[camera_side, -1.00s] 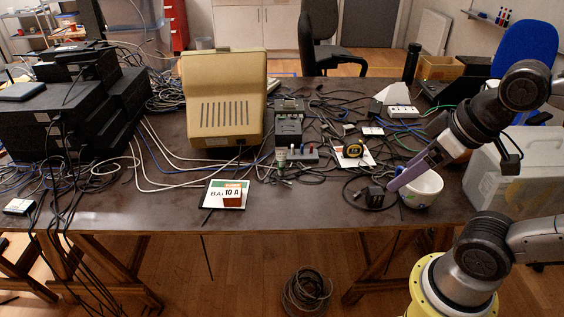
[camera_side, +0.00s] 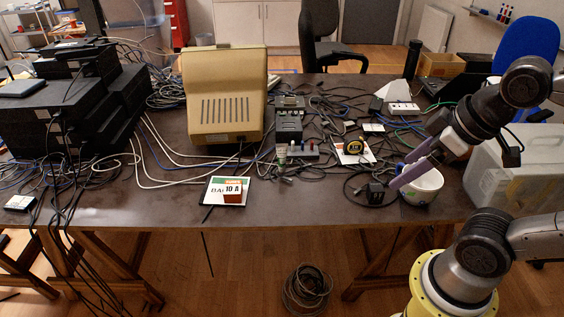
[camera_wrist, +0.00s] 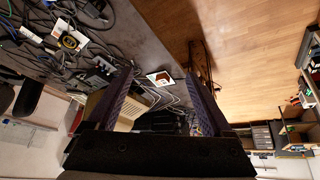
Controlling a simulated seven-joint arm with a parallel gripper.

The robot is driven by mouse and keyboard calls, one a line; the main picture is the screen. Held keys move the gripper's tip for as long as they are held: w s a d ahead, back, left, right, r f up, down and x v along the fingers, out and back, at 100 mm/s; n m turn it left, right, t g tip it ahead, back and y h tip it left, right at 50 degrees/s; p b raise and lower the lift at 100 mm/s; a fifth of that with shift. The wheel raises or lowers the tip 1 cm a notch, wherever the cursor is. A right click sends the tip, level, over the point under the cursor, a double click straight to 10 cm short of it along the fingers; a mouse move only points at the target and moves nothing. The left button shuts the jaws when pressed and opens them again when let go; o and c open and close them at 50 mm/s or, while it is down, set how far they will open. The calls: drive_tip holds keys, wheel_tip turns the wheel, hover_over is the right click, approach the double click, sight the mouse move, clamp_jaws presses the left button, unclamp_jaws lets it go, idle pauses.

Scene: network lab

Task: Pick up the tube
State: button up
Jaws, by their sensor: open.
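A small upright pale item with a greenish lower part (camera_side: 281,153) stands among cables left of the power strip in the side view. It may be the tube, but it is too small to tell. My gripper (camera_side: 398,173) has two purple fingers and is at the right, over the white tub's left side and well right of that item. I cannot make out the tube for certain in the wrist view.
A white tub (camera_side: 428,182) sits below my gripper, with a black adapter (camera_side: 375,193) left of it. A tape measure (camera_side: 354,147), a power strip (camera_side: 304,154) and many cables crowd the middle. A card with a 10 A box (camera_side: 233,196) lies near the front edge.

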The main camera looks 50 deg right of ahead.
drive_tip(key=w+d+r+n+t+h, duration=0.1)
drive_tip(key=w+d+r+n, duration=0.1)
drive_tip(key=w+r+n, duration=0.5)
drive_tip(key=w+d+r+n+t+h, duration=0.1)
drive_tip(key=w+d+r+n, duration=0.1)
drive_tip(key=w+n, duration=0.75)
drive_tip(key=n+g+h, duration=0.1)
drive_tip(key=n+g, duration=0.1)
drive_tip(key=n, duration=0.7)
hover_over(282, 145)
drive_tip(key=s+a, duration=0.4)
drive_tip(key=s, duration=0.1)
wheel_tip(282, 145, down, 12)
drive_tip(key=w+d+f, duration=0.1)
drive_tip(key=f, duration=0.4)
drive_tip(key=w+d+f+g, duration=0.1)
drive_tip(key=f, duration=0.5)
drive_tip(key=w+d+f+g, duration=0.1)
drive_tip(key=f, duration=0.5)
drive_tip(key=shift+w+d+f, duration=0.25)
drive_tip(key=shift+w+x, duration=0.15)
drive_tip(key=shift+x, duration=1.45)
drive_tip(key=shift+w+x, duration=0.2)
drive_tip(key=shift+x, duration=1.35)
drive_tip(key=shift+r, duration=0.1)
drive_tip(key=shift+c, duration=0.3)
